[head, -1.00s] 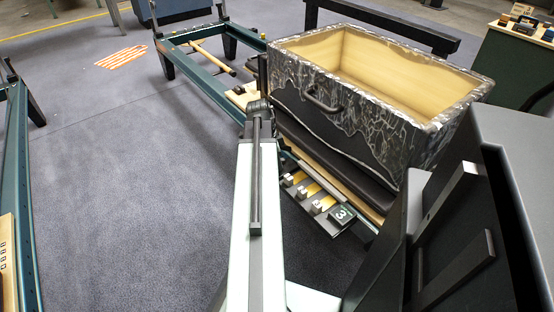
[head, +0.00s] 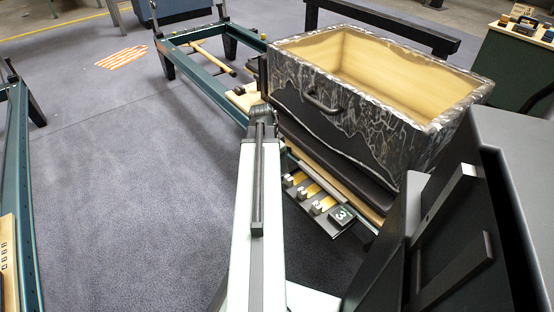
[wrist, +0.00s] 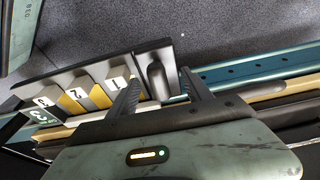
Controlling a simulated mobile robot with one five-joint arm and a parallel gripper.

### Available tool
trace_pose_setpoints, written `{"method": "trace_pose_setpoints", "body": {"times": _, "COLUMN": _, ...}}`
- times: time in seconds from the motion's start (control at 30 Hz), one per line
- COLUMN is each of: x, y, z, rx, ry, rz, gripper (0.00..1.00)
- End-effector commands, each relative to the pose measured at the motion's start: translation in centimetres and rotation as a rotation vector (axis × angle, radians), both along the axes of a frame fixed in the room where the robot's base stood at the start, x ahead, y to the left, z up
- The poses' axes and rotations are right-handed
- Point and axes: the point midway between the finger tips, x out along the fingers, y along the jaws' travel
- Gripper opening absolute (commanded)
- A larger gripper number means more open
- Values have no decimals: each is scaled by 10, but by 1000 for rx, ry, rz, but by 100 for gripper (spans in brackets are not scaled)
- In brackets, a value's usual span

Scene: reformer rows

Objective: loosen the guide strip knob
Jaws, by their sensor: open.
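In the wrist view, a dark elongated knob (wrist: 156,76) stands on a dark plate at the right end of the numbered guide strip (wrist: 78,68). My gripper (wrist: 160,78) is open, with one finger on either side of the knob in the picture. I cannot tell whether either finger touches it or how deep the fingers reach. In the head view, the strip's numbered blocks (head: 316,206) show beside my arm. My gripper and the knob are not visible in that view.
A marbled open box (head: 400,95) with a handle stands above the strip. A teal frame rail (wrist: 250,70) runs right of the knob in the wrist view. A dark block marked 3 (head: 342,215) sits at the strip's near end. Open carpet (head: 130,180) lies left of my arm.

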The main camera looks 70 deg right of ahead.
Motion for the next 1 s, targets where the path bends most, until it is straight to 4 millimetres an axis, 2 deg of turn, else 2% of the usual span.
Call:
{"method": "trace_pose_setpoints", "body": {"times": 0.1, "x": 0, "y": 0, "z": 19, "rx": 0, "ry": 0, "rz": 0, "gripper": 58}}
{"method": "trace_pose_setpoints", "body": {"times": 0.53, "x": 0, "y": 0, "z": 67, "rx": 0, "ry": 0, "rz": -1, "gripper": 58}}
{"method": "trace_pose_setpoints", "body": {"times": 1.0, "x": 0, "y": 0, "z": 66, "rx": 0, "ry": 0, "rz": -1, "gripper": 58}}
